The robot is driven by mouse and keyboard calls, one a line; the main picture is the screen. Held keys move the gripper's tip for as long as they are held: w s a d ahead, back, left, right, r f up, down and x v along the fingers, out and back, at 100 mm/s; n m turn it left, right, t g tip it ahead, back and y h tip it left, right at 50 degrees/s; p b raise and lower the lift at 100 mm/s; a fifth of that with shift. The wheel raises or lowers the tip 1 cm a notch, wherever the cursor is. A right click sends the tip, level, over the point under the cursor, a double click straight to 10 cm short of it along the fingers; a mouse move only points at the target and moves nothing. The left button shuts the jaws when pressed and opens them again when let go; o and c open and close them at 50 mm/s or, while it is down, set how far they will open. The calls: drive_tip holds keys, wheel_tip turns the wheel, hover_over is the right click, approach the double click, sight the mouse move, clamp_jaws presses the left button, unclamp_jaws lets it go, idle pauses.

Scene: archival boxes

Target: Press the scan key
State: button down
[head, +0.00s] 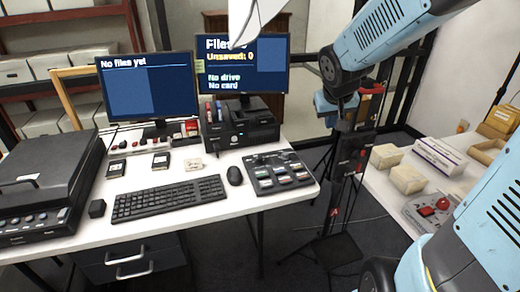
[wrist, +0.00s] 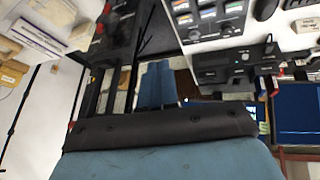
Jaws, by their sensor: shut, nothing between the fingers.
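A dark flatbed scanner (head: 48,180) stands at the left end of the white desk, its lid down. A row of round buttons (head: 33,222) runs along its front; their labels are too small to read, so I cannot tell which is the scan key. A control panel (head: 280,172) with several coloured keys lies at the desk's right end; it also shows in the wrist view (wrist: 207,17). My gripper (wrist: 158,84) is shut and empty, its two blue fingers together. It is off the desk's right side, well apart from the scanner.
A keyboard (head: 170,198), a mouse (head: 234,175) and a black dock unit (head: 240,130) occupy the desk. The left monitor (head: 149,87) reads "No files yet"; the right monitor (head: 242,64) reads "Unsaved: 0, No drive, No card". A side table at right holds small boxes (head: 407,179) and a red button (head: 443,203).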

drive_tip(key=w+a+f+y, duration=0.3)
drive_tip(key=w+a+f, duration=0.4)
drive_tip(key=w+f, duration=0.4)
drive_tip(key=y, duration=0.6)
hover_over(264, 174)
wheel_tip(264, 174, down, 7)
drive_tip(key=shift+w+f, duration=0.15)
drive_tip(key=shift+f, duration=0.05)
drive_tip(key=shift+f, duration=0.1)
drive_tip(key=shift+f, duration=4.35)
drive_tip(key=shift+f, duration=0.8)
drive_tip(key=shift+r, duration=0.9)
